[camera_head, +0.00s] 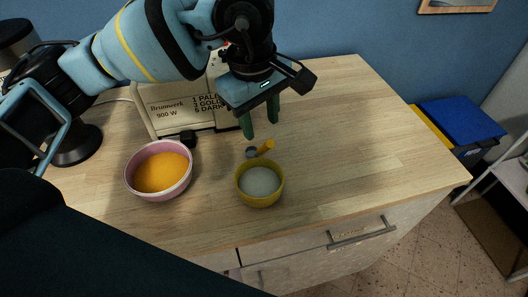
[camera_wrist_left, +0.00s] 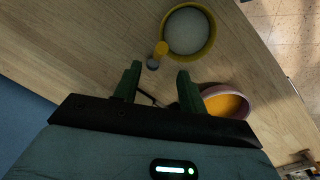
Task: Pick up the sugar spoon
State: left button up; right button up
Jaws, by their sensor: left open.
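A yellow bowl (camera_head: 260,203) with whitish sugar stands near the counter's front edge. It also shows at the top of the left wrist view (camera_wrist_left: 210,48). The sugar spoon's yellow handle (camera_head: 267,146) shows at the bowl's far rim, and in the wrist view (camera_wrist_left: 161,48). A small grey round part (camera_head: 251,152) is beside it; I cannot tell how it joins the spoon. My left gripper (camera_head: 260,127) is open, fingers pointing down, above and behind the handle. In the wrist view, the handle and grey part appear just beyond the gap between the fingertips (camera_wrist_left: 159,72). My right gripper is out of view.
A pink bowl (camera_head: 133,183) with orange contents stands left of the yellow bowl. A cream toaster-like appliance (camera_head: 165,105) stands behind, near the blue wall. The counter's right side (camera_head: 370,140) is clear. A drawer handle (camera_head: 361,233) sticks out below the front edge.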

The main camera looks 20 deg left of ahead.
pick_arm(q)
jog(key=shift+a+f, duration=0.1)
jog(key=shift+f, duration=0.85)
jog(key=shift+w+d+f+p, duration=0.1)
jog(key=shift+w+f, duration=0.05)
jog(key=shift+f, duration=0.8)
jog(key=shift+w+d+f+p, duration=0.1)
jog(key=shift+w+f+p, duration=0.1)
jog(key=shift+f, duration=0.8)
jog(key=shift+w+f+p, duration=0.1)
jog(key=shift+w+f, duration=0.05)
jog(key=shift+f, duration=0.8)
grip_shut()
